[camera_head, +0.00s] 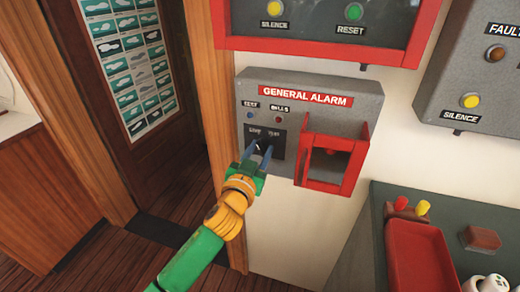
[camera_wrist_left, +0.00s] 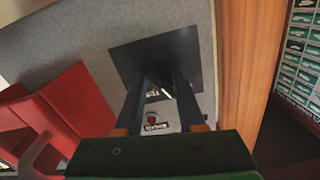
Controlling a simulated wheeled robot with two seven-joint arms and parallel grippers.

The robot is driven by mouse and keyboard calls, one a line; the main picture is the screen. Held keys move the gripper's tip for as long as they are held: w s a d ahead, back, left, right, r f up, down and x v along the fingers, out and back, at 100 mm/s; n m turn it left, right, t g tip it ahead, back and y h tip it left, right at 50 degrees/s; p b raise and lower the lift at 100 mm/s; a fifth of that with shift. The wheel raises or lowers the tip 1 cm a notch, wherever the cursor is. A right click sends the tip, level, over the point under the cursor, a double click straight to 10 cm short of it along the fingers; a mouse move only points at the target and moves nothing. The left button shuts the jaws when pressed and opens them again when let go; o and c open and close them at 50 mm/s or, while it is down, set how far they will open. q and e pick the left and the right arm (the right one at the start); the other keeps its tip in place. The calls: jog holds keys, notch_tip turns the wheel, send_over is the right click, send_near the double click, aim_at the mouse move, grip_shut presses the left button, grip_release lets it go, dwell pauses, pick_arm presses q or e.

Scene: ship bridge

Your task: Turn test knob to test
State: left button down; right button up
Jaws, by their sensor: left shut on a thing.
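The grey general alarm box (camera_head: 240,92) hangs on the wall with a red title label (camera_head: 306,96). On its left side is a black square plate (camera_head: 276,158) with small white lettering, which also shows in the left wrist view (camera_wrist_left: 190,48). The test knob on the plate is mostly hidden by my fingers; a small white mark shows between them in the wrist view. My left gripper (camera_head: 259,151) is at the plate, its dark fingers (camera_wrist_left: 160,76) shut on the knob. Which position the knob points to cannot be told. My right gripper is not in view.
A red guard frame (camera_head: 308,172) juts out just right of the plate. A blue lamp (camera_head: 249,115) and a red lamp (camera_head: 278,119) sit above it. A red-framed panel (camera_head: 310,45) is overhead. A wooden door post (camera_head: 194,65) stands left. A red tray (camera_head: 420,262) lies at lower right.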

pick_arm(q)
jog(key=m+p, duration=0.2)
jog(key=m, duration=0.4)
jog(key=shift+r, duration=0.1)
jog(key=m+p, duration=0.1)
jog(key=m, duration=0.4)
jog(key=shift+a+m, duration=0.1)
jog(key=shift+m, duration=0.3)
dwell(0.3)
jog(key=c, duration=0.5)
grip_release()
jog(key=shift+w, duration=0.15)
jog(key=v, duration=0.7)
